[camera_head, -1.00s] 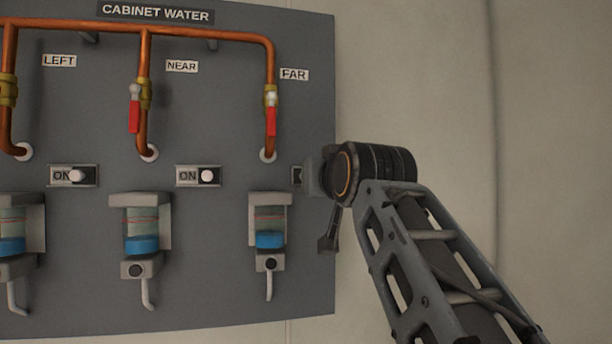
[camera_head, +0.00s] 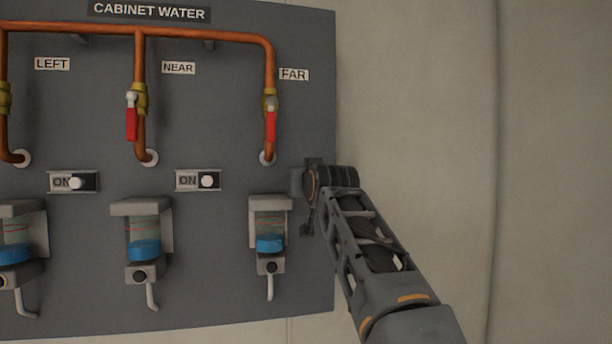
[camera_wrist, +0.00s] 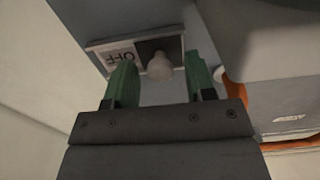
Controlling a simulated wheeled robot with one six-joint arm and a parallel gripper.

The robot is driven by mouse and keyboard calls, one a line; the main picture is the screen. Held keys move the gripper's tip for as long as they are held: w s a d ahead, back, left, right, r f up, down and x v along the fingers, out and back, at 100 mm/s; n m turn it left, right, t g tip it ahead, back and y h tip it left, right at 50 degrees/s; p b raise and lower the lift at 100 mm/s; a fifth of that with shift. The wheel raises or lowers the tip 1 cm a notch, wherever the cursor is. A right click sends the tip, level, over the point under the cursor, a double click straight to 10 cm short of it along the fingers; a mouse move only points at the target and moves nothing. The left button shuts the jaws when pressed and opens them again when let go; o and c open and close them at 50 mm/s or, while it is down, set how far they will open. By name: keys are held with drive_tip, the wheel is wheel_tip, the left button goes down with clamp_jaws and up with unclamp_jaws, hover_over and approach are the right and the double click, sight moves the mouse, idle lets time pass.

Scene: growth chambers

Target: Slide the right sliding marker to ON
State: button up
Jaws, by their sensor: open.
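The right sliding marker shows in the wrist view as a pale plate (camera_wrist: 108,58) with an upside-down OFF label and a dark slot. Its round white knob (camera_wrist: 160,67) stands at the slot, on the side away from the label. My gripper (camera_wrist: 158,64) is open, with one green finger on each side of the knob. I cannot tell whether either finger touches it. In the head view my gripper (camera_head: 303,183) is at the panel's right edge, below the FAR label (camera_head: 294,75), and hides this marker.
The grey panel (camera_head: 215,120) carries two other sliding markers, left (camera_head: 90,182) and middle (camera_head: 185,181), both showing ON. Copper pipes, red-handled valves and blue-filled cups (camera_head: 270,242) are close by. Bare wall (camera_head: 420,110) lies to the right.

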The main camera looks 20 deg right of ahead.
drive_tip(key=shift+w, duration=0.1)
clamp_jaws()
idle(0.5)
